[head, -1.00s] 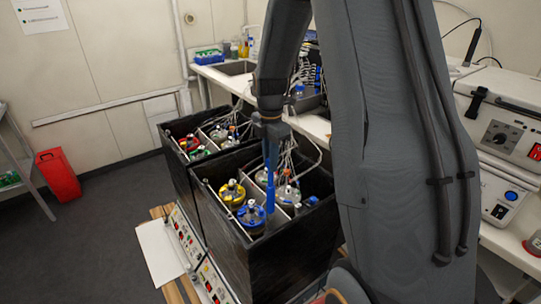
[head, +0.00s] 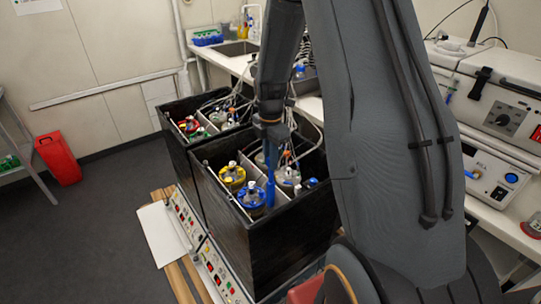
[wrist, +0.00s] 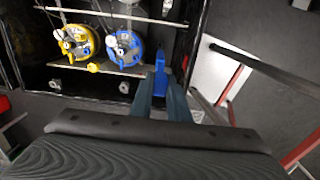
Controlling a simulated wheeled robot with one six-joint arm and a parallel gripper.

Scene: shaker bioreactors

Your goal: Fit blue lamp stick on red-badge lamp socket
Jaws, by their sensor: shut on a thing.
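My gripper (head: 270,158) is shut on the blue lamp stick (head: 270,190), which hangs upright below it. In the head view the stick overlaps the near black box (head: 285,240), just right of the blue-lidded vessel (head: 250,196). In the wrist view, my gripper (wrist: 158,92) holds the stick (wrist: 160,68) to the right of the blue-lidded vessel (wrist: 124,48), apart from it in the picture. I cannot tell the stick's height over the box. I cannot make out a red-badge lamp socket in either view.
A yellow-lidded vessel (head: 231,176) stands beside the blue-lidded one, with tubes around. A second black box (head: 178,153) with red- and green-lidded vessels stands behind. Control panels (head: 213,268) line the front. A red bin (head: 58,158) stands at left on clear floor.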

